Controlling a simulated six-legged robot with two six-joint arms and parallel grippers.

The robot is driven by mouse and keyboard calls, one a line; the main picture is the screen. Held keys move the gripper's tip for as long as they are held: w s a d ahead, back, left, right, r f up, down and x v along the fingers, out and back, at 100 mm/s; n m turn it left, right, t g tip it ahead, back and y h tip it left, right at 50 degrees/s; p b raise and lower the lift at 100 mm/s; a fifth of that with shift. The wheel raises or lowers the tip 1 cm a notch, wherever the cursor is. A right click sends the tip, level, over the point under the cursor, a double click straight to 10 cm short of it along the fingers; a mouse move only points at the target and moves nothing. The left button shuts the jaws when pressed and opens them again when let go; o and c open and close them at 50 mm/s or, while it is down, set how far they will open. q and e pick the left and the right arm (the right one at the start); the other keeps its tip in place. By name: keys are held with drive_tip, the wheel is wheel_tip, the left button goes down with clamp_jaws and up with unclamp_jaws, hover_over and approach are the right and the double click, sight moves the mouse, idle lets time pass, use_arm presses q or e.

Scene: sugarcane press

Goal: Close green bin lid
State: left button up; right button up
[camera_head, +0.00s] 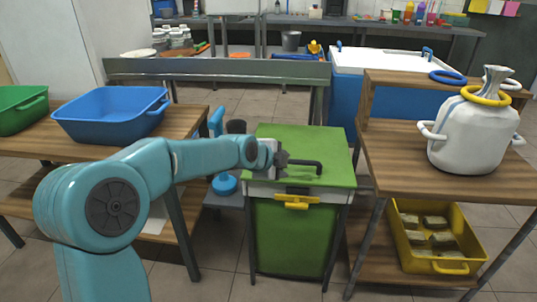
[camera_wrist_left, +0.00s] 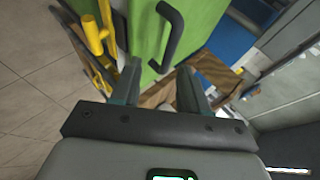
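The green bin (camera_head: 290,238) stands between two wooden tables. Its green lid (camera_head: 325,145) lies over the top and looks flat, with a pale strip under its front edge. A dark bar handle (camera_head: 305,163) sits on the lid, and a yellow latch (camera_head: 297,201) is on the front. My left gripper (camera_head: 283,160) is at the handle's left end, low over the lid. In the left wrist view its fingers (camera_wrist_left: 160,88) are apart with nothing between them; the handle (camera_wrist_left: 172,35) and lid (camera_wrist_left: 205,20) are ahead of them. I cannot tell whether it touches the handle. My right gripper is out of view.
A blue tub (camera_head: 110,115) and a green tub (camera_head: 20,110) stand on the left table. A white jug (camera_head: 470,135) with a yellow ring stands on the right table, above a yellow crate (camera_head: 465,267). A blue-and-white cooler (camera_head: 385,62) is behind the bin.

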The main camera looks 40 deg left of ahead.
use_arm(q)
drive_tip(key=p+v, duration=0.1)
drive_tip(key=v, duration=0.8)
drive_tip(key=shift+w, duration=0.15)
